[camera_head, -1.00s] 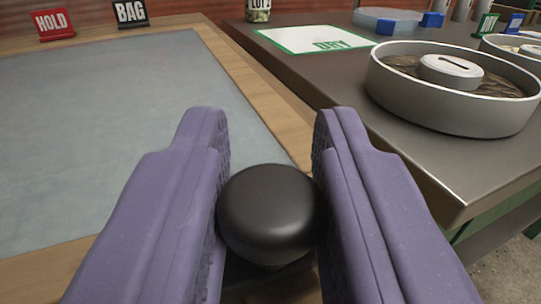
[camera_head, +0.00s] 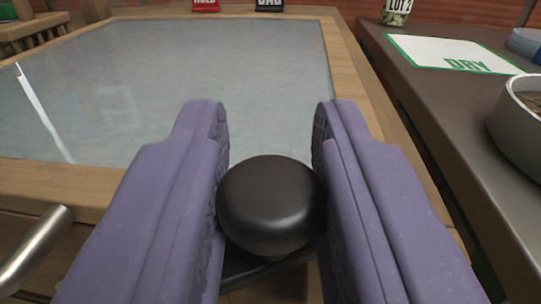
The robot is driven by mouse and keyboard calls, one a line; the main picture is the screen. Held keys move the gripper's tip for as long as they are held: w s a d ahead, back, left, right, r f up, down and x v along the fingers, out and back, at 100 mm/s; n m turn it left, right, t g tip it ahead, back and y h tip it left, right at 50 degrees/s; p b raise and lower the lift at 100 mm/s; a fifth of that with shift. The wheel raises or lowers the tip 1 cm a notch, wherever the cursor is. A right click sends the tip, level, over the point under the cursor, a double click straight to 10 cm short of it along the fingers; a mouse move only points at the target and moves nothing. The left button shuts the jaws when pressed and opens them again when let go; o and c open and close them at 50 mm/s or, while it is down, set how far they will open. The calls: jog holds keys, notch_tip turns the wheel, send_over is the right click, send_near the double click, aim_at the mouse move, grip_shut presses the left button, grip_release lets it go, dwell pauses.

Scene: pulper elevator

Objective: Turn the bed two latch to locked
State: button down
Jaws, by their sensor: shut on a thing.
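My gripper (camera_head: 271,180) has purple fingers and is shut on a round black knob (camera_head: 270,203), with one finger on each side of it. The knob sits at the near edge of a wood-framed bed (camera_head: 60,184) with a pale grey-blue surface. A dark flat piece shows just below the knob, mostly hidden by the knob and fingers. No label on the latch is visible, so I cannot read its position.
A metal bar handle (camera_head: 36,247) is at the lower left. Red and black signs (camera_head: 268,5) stand at the far edge. On the right, a dark table (camera_head: 425,95) holds a DRY mat (camera_head: 450,52), a LOT 2 jar (camera_head: 397,12) and a grey bowl (camera_head: 515,135).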

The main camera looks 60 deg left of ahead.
jog(key=n+g+y, duration=0.1)
jog(key=n+g, duration=0.1)
jog(key=n+g+y, duration=0.1)
jog(key=g, duration=0.2)
jog(key=shift+f+n+g, duration=0.1)
jog(key=shift+n+g, duration=0.2)
jog(key=shift+n, duration=0.1)
jog(key=n+g+b, duration=0.1)
jog(key=g, duration=0.1)
jog(key=n+g, duration=0.2)
jog(key=g, duration=0.1)
jog(key=shift+n+g+b, duration=0.3)
jog(key=shift+b, duration=0.05)
jog(key=n+g, duration=0.2)
jog(key=g, duration=0.1)
jog(key=shift+g+h, duration=0.3)
jog(key=shift+n+g+h+p, duration=0.45)
jog(key=shift+n+g+h, duration=0.35)
jog(key=shift+n+g, duration=0.75)
jog(key=shift+g, duration=0.35)
jog(key=c, duration=0.9)
grip_release()
jog(key=shift+c, duration=0.2)
jog(key=shift+w, duration=0.1)
